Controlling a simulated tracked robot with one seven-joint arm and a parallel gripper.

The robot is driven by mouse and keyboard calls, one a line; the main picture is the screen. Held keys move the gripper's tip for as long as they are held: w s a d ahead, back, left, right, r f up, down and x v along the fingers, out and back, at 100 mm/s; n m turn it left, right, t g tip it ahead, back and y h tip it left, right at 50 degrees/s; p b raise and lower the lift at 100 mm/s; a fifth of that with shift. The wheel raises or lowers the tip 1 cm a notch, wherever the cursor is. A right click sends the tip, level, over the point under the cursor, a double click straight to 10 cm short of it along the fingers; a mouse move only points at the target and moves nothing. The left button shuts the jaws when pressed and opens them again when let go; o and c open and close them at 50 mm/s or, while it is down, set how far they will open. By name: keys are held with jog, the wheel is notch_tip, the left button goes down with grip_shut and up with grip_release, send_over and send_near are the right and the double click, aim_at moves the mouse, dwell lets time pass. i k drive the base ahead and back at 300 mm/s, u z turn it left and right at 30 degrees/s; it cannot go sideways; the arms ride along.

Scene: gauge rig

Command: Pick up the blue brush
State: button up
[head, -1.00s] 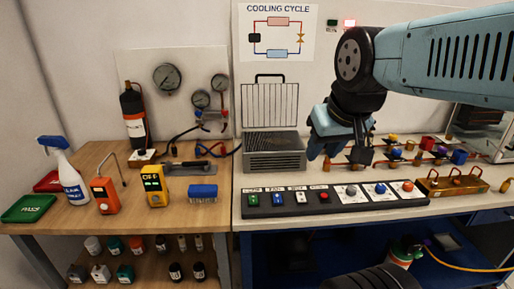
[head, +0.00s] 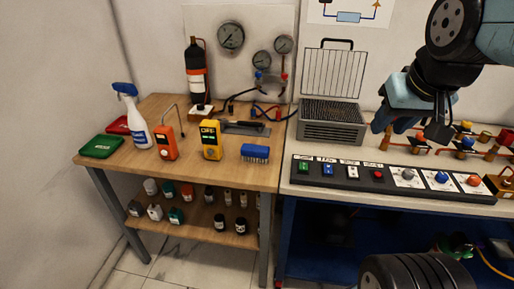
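The blue brush (head: 255,152) lies on the wooden bench (head: 190,170), near its front right edge. My gripper (head: 412,122) hangs above the white bench to the right, well apart from the brush. I cannot make out its fingertips clearly enough to tell its opening. Nothing covers the brush.
A yellow meter (head: 210,140), an orange meter (head: 165,142) and a spray bottle (head: 138,118) stand left of the brush. A dark flat tool (head: 245,128) lies behind it. A wire-backed grey unit (head: 331,122) and a switch panel (head: 385,178) lie between brush and gripper.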

aim_at(252, 153)
jog(key=u, duration=1.1)
jog(key=i, duration=0.1)
jog(key=z, duration=2.85)
jog(key=k, duration=1.1)
jog(key=u, duration=1)
jog(key=i, duration=1)
